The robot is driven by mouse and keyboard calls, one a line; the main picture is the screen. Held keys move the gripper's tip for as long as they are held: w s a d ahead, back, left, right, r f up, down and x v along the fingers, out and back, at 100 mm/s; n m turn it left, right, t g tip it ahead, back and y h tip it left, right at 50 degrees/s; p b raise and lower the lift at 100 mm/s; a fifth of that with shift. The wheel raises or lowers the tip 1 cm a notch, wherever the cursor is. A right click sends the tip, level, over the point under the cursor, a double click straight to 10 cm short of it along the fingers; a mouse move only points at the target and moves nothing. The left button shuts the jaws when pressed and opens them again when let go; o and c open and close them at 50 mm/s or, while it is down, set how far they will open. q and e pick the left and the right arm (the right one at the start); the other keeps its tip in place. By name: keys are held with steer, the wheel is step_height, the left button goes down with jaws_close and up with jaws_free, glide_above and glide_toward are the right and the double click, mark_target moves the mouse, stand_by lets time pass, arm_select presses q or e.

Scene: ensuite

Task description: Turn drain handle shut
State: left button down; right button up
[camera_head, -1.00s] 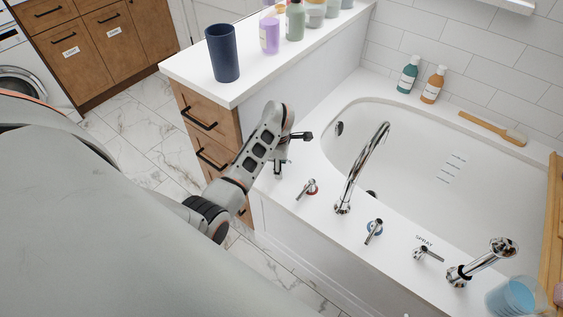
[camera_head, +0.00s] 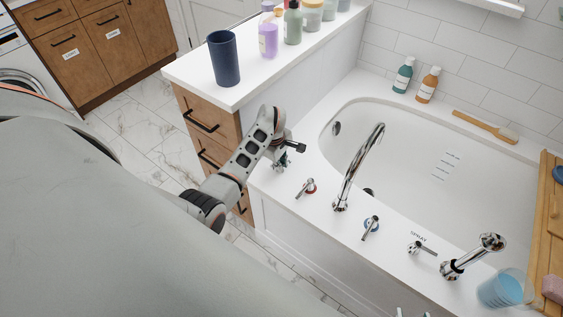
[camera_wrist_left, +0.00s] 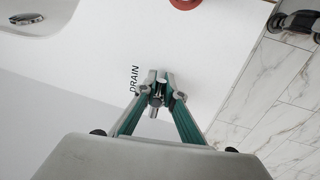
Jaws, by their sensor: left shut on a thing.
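The chrome drain handle (camera_wrist_left: 159,88) stands on the white tub deck beside the printed word DRAIN in the left wrist view. My left gripper (camera_wrist_left: 160,92) is shut on it, with a teal finger on each side. The fingers hide part of the handle, so its exact turn is hard to read. In the head view my left gripper (camera_head: 281,163) reaches down to the deck at the tub's near left corner, and the handle is mostly hidden there. Small pale tips at the bottom edge of the head view may be my right gripper (camera_head: 411,313).
A red-ringed tap handle (camera_head: 307,188), the tall spout (camera_head: 345,185), a blue-ringed handle (camera_head: 371,228) and the spray handle (camera_head: 420,248) line the deck to the right. A drawer cabinet (camera_head: 215,125) with a dark cup (camera_head: 225,58) stands close behind my left arm.

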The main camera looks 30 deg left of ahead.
arm_select(q)
steer(key=shift+w+a+r, duration=0.2)
steer(key=shift+a, duration=0.55)
steer(key=c, duration=1.4)
jaws_free()
steer(key=shift+o, duration=1.4)
steer(key=shift+s+f, duration=0.1)
steer(key=shift+s, duration=0.1)
steer(key=shift+d, duration=0.15)
steer(key=shift+r, duration=0.25)
step_height(320, 180, up, 11)
steer(key=s, duration=0.2)
steer(key=shift+s+a+r, duration=0.15)
steer(key=shift+a, duration=0.05)
